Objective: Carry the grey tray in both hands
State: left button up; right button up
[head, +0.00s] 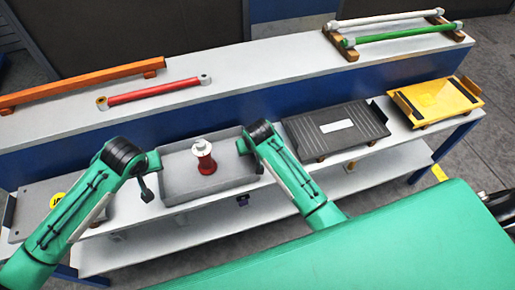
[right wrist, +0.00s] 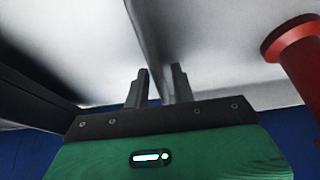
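The grey tray (head: 178,182) sits on the bench near its front edge, and I cannot tell whether it touches the bench. A red spool (head: 206,164) with a white top stands upright in it; its red part also shows in the right wrist view (right wrist: 298,60). My left gripper (head: 147,190) is at the tray's left wall with a dark finger outside it; its grip is unclear. My right gripper (head: 250,149) is at the right wall. In the right wrist view its two fingers (right wrist: 160,88) stand close together on either side of the tray wall (right wrist: 150,40).
A black ribbed tray (head: 336,130) and a yellow tray (head: 437,100) stand to the right. Another grey piece (head: 35,213) lies at far left. Red (head: 153,92), orange (head: 80,84), white and green (head: 405,33) bars lie on the raised back shelf.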

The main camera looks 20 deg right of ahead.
pick_arm(q)
jog(key=shift+r, duration=0.2)
pick_arm(e)
jog(key=shift+s+r, duration=0.2)
jog(key=shift+r, duration=0.35)
jog(key=v, duration=1)
jog(key=shift+s+r, duration=0.25)
jog(key=shift+r, duration=0.1)
